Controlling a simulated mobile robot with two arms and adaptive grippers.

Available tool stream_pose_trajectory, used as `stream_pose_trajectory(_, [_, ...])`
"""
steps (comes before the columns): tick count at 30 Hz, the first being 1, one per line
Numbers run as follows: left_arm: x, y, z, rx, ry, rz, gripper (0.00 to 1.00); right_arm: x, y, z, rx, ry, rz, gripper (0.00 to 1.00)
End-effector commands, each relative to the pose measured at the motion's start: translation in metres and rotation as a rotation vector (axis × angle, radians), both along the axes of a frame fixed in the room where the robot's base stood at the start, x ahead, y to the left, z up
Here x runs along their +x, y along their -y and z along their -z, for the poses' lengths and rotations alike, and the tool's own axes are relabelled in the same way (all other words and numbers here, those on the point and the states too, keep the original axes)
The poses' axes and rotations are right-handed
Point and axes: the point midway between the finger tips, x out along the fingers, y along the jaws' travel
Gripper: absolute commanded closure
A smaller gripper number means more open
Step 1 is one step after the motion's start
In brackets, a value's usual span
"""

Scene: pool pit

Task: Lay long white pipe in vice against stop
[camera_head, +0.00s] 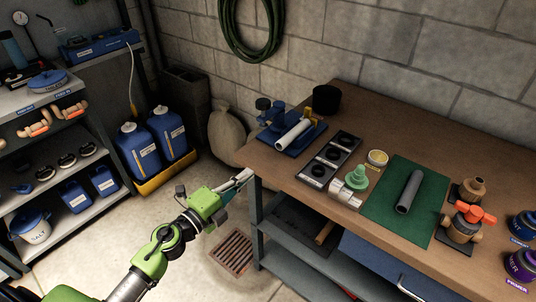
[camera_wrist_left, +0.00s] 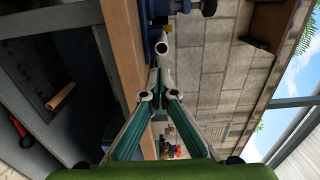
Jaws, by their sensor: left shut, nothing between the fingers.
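The white pipe (camera_head: 293,134) lies slanted across the blue vice (camera_head: 295,143) at the table's back left. Its far end is close to the yellow stop (camera_head: 316,114); I cannot tell whether they touch. In the left wrist view the pipe's open end (camera_wrist_left: 162,47) shows beside the blue vice (camera_wrist_left: 158,22). My left gripper (camera_head: 245,175) is shut and empty, off the table's left edge and apart from the pipe. Its fingertips (camera_wrist_left: 158,88) meet in the wrist view. My right gripper is out of view.
The wooden table (camera_head: 350,115) holds a black tray (camera_head: 330,160), white fittings (camera_head: 345,194), a green fitting (camera_head: 357,178) and a grey pipe (camera_head: 409,191) on a green mat (camera_head: 385,170). Valves stand at right.

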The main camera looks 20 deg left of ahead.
Motion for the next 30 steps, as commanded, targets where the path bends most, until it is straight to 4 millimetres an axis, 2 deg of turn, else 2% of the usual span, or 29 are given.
stream_pose_trajectory(12, [0.074, 0.027, -0.002, -0.005, 0.001, -0.003, 1.0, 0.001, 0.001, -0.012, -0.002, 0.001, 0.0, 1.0])
stream_pose_trajectory(18, [0.102, 0.038, -0.001, -0.005, 0.0, -0.001, 1.0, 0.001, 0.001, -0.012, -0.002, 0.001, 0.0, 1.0])
stream_pose_trajectory(24, [0.115, 0.042, 0.001, -0.003, -0.002, -0.001, 1.0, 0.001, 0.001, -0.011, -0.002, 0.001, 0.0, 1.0])
stream_pose_trajectory(30, [0.117, 0.043, 0.0, -0.003, -0.001, -0.001, 1.0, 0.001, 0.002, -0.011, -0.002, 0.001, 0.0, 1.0])
